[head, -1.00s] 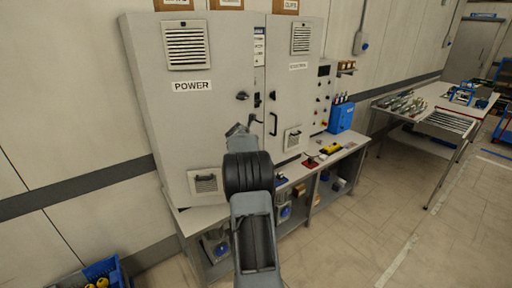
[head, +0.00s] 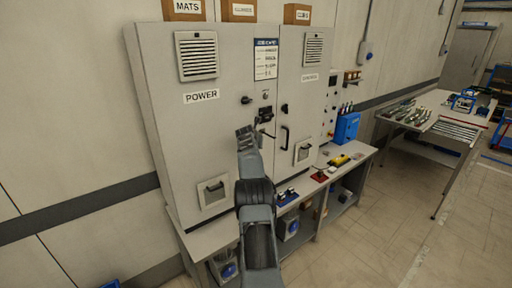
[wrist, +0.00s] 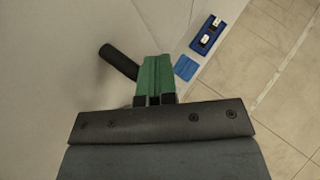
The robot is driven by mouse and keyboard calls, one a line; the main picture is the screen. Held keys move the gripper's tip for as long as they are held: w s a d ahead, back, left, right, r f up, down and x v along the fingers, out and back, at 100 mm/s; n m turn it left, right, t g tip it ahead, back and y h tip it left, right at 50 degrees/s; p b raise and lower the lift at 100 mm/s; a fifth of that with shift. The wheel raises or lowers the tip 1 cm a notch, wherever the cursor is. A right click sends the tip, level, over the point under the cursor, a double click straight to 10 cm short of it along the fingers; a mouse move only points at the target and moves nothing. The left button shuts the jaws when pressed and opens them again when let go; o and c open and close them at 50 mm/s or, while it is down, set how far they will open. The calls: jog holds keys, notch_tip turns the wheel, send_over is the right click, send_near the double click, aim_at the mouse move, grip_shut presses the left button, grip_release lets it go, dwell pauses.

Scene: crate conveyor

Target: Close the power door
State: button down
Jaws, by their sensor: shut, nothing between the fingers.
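The power door (head: 178,135) is the large grey left door of the cabinet, with a "POWER" label, a vent at the top and a black knob (head: 246,100) near its right edge. It looks flush or nearly flush with the cabinet front; I cannot tell if a small gap is left. My gripper (head: 245,132) is shut and empty, in front of the door's right part, below the knob. In the wrist view its green fingers (wrist: 155,75) are together close to the pale door surface, beside a black handle (wrist: 118,61). Whether they touch the door is unclear.
The right cabinet door (head: 300,110) has a black pull handle. A bench (head: 200,238) with small parts runs below the cabinet. A blue box (head: 346,128) stands on its right end. A metal table (head: 440,130) stands farther right. Floor is free at the lower right.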

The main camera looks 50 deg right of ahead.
jog(key=shift+w+d, duration=0.3)
jog(key=shift+w, duration=0.15)
jog(key=shift+s+d, duration=0.15)
jog(key=shift+s, duration=0.05)
jog(key=s+d+r+b, duration=0.1)
jog(key=s+r+b, duration=0.4)
jog(key=s, duration=0.6)
jog(key=shift+s+d+r, duration=0.2)
jog(key=shift+s+r, duration=0.15)
jog(key=shift+r, duration=0.1)
